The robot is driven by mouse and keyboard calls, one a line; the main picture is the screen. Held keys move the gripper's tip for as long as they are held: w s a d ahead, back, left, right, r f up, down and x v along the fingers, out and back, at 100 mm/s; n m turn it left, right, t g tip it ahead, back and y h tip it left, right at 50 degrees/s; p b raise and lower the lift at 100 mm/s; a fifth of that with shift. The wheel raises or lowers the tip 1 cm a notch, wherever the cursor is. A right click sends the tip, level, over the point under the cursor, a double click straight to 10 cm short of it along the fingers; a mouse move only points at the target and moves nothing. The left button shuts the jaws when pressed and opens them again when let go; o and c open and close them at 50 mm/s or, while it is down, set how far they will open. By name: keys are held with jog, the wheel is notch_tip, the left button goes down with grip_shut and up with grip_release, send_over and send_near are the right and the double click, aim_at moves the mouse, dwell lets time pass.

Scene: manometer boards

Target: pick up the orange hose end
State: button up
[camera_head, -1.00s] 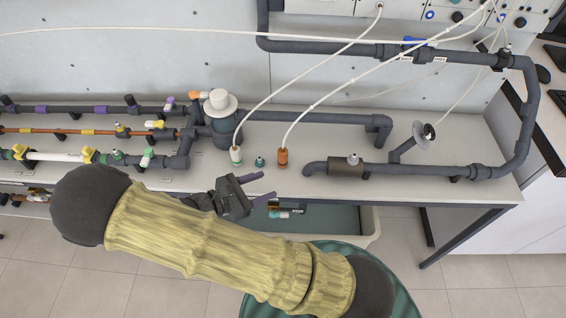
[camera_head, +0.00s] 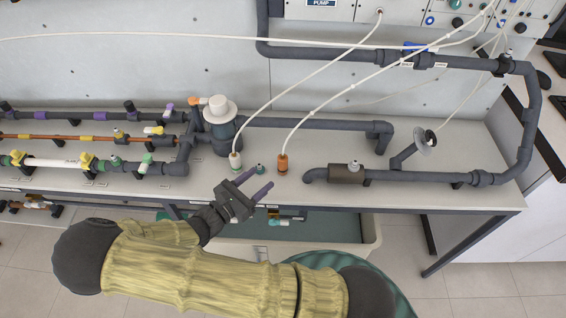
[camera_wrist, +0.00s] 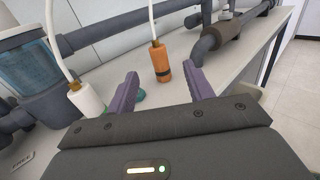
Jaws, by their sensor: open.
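The orange hose end (camera_head: 283,164) stands upright on the white bench, with a white hose rising from its top. In the wrist view the orange hose end (camera_wrist: 161,62) shows ahead, beyond and between my two fingers, with a dark band on it. My gripper (camera_head: 265,197) is open and empty, with purple fingers. In the head view it is in front of and slightly below-left of the orange hose end, near the bench's front edge. In the wrist view my gripper (camera_wrist: 160,88) points toward the hose end and does not touch it.
A white hose end (camera_head: 235,161) stands to the left, with a small teal fitting (camera_head: 260,169) between it and the orange one. A dark pipe with a brown sleeve (camera_head: 346,174) lies close on the right. A grey tub (camera_head: 372,240) is below the bench edge.

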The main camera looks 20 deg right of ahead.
aim_at(286, 157)
jog(key=x, duration=0.7)
jog(key=shift+s, duration=0.1)
jog(key=shift+w+p+x, duration=0.25)
jog(key=shift+p+x, duration=0.05)
jog(key=shift+x, duration=2.4)
jog(key=shift+a+f, duration=0.15)
grip_shut()
notch_tip(286, 157, up, 10)
jog(key=shift+r+p, duration=0.1)
jog(key=shift+p, duration=0.35)
